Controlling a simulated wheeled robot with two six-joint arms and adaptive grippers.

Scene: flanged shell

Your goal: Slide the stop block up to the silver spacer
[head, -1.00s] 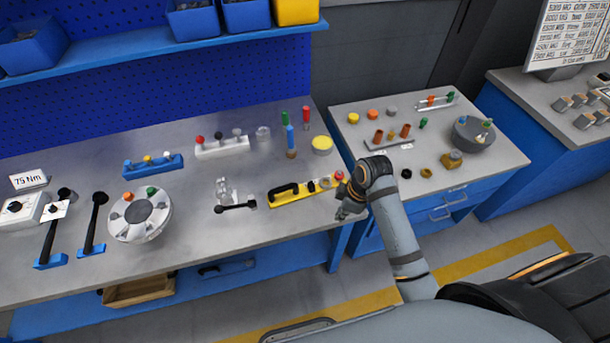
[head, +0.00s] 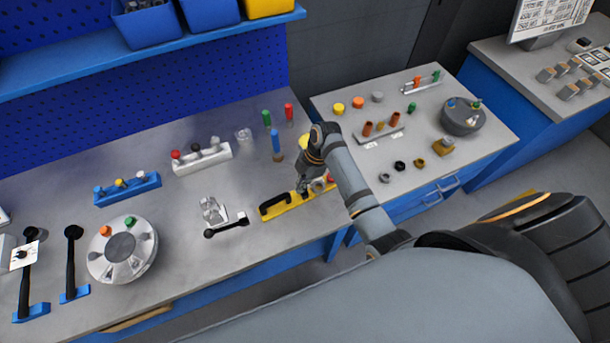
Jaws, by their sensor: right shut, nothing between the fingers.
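A yellow rail (head: 288,206) lies near the front edge of the workbench, with a black handle (head: 273,204) at its left. A silver ring (head: 319,185), which looks like the silver spacer, sits toward its right end beside a red knob (head: 331,178). My right gripper (head: 302,190) is shut and empty, pointing down at the rail between the black handle and the silver ring. It covers the spot where a small dark block, possibly the stop block, stood; I cannot tell whether the gripper touches it. My left gripper is not in view.
Left of the rail is a metal clamp (head: 212,211) with a black lever. A blue bottle (head: 277,145) and a yellow-topped part (head: 305,142) stand behind it, the latter partly hidden by my arm. A side table (head: 455,185) with small parts is at the right.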

